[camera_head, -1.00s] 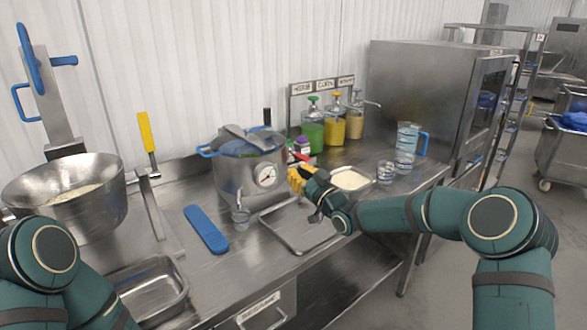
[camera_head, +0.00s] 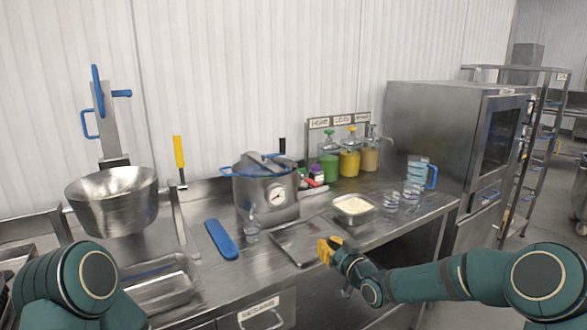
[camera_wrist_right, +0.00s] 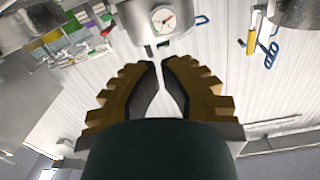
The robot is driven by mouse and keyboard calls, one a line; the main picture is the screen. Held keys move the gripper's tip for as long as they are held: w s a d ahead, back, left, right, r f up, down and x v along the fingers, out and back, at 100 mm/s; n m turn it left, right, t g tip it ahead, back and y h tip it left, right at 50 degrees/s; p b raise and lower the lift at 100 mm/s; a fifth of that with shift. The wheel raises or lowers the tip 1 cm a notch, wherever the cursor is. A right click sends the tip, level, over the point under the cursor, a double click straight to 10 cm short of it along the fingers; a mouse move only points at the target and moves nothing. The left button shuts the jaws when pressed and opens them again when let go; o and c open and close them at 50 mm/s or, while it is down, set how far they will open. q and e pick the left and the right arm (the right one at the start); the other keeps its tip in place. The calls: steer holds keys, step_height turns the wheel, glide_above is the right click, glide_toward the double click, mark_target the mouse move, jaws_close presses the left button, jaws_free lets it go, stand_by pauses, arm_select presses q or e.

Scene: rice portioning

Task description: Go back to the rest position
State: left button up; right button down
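My right gripper (camera_head: 328,248) has yellow fingertips and is in the air in front of the counter's front edge, beside the flat steel tray in the head view. In the right wrist view, its two ridged fingers (camera_wrist_right: 160,62) come almost together at the tips. A narrow gap shows between them and nothing is held. My right arm stretches in from the right edge. My left arm's green links show at the lower left of the head view, but my left gripper is out of sight.
The steel counter holds a flat tray (camera_head: 290,246), a pan of pale food (camera_head: 353,217), a pressure cooker (camera_head: 254,197), a small glass (camera_head: 251,231), a measuring jug (camera_head: 415,178) and a blue strip (camera_head: 221,239). A steel bowl (camera_head: 113,210) stands left.

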steer(key=s+a+f+m+g+h, duration=0.15)
steer(key=s+f+g, duration=0.25)
steer(key=s+f, duration=0.6)
steer(key=s+a+f+m+g+h, duration=0.15)
steer(key=s+f+g, duration=0.25)
steer(key=s+f, duration=0.55)
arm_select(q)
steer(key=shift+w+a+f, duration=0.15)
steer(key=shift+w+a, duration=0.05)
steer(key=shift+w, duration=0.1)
arm_select(e)
steer(key=s+d+f+m+g+h, duration=0.1)
steer(key=s+f+g, duration=0.2)
steer(key=s, duration=0.6)
steer(key=s+d+f+m+g+h, duration=0.1)
steer(key=s+d+f+m+g, duration=0.1)
steer(key=s+f, duration=0.5)
steer(key=shift+s+d+g, duration=0.25)
steer(key=shift+s+g, duration=0.25)
steer(key=shift+s, duration=0.55)
